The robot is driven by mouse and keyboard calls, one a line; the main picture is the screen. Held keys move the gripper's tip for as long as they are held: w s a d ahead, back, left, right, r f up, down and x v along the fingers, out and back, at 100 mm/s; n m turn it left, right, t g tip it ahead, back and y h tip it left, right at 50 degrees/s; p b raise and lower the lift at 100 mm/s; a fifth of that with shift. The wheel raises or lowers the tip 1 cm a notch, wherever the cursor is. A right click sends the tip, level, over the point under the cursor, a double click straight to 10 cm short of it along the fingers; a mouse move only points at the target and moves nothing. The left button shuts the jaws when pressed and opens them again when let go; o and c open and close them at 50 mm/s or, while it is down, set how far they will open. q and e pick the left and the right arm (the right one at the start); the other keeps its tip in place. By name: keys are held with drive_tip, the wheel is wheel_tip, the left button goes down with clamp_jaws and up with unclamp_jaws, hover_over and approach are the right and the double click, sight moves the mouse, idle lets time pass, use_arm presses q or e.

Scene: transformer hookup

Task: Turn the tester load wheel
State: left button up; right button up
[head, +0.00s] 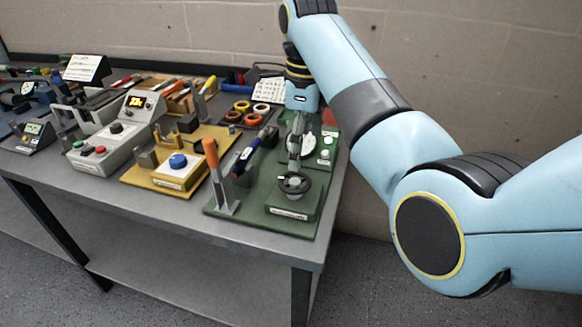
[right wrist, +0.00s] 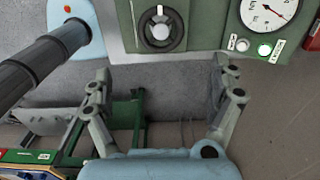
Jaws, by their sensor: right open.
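The tester load wheel (head: 293,185) is a dark round handwheel on the green tester base (head: 262,212) near the table's right front corner. In the right wrist view, the wheel (right wrist: 160,28) shows a pale hub and sits at the top middle. My right gripper (head: 294,166) points down just above the wheel in the head view. Its two fingers, spread apart and empty, show in the right wrist view (right wrist: 163,72), with the wheel beyond the gap between them. I cannot tell whether a fingertip touches the rim. My left gripper is not in view.
An orange-handled lever (head: 210,153) stands left of the wheel. A yellow board with a blue knob (head: 178,161) and a grey meter box (head: 115,130) are farther left.

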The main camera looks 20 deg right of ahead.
sight(296, 181)
drive_tip(key=shift+m, duration=0.9)
drive_tip(key=f, duration=0.5)
drive_tip(key=w+a+f, duration=0.1)
drive_tip(key=f, duration=0.2)
drive_tip(key=shift+f+p, duration=0.3)
drive_tip(key=shift+p, duration=0.05)
drive_tip(key=c, duration=1.2)
drive_tip(key=shift+c, duration=0.2)
drive_tip(key=shift+r, duration=0.1)
